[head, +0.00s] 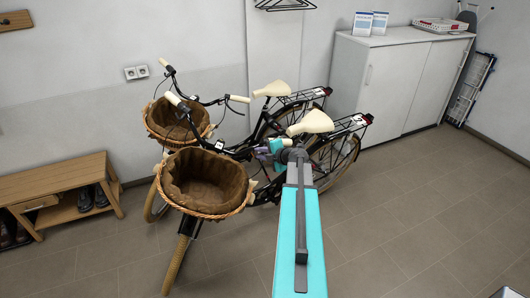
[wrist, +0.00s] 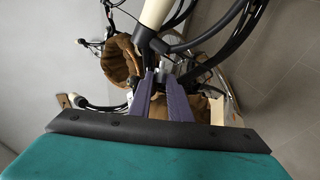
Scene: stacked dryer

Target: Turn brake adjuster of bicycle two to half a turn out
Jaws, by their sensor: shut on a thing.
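Two black bicycles with wicker baskets stand side by side. The nearer bicycle (head: 170,262) has its brown-lined basket (head: 203,180) in front; which one is numbered two is not marked in view. My gripper (head: 264,153) is at the nearer bicycle's handlebar, by the right-hand grip. In the wrist view, the purple fingers of my gripper (wrist: 158,76) are close together around a small part below the cream grip (wrist: 157,12) and black brake cables (wrist: 215,55). The brake adjuster is mostly hidden between the fingertips, and its turn position cannot be read.
The farther bicycle's basket (head: 177,120) and cream saddle (head: 273,89) are close behind. The nearer saddle (head: 311,122) lies just right of my gripper. A wooden shoe bench (head: 75,205) stands left, a white cabinet (head: 400,85) at back right. The tiled floor at right is clear.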

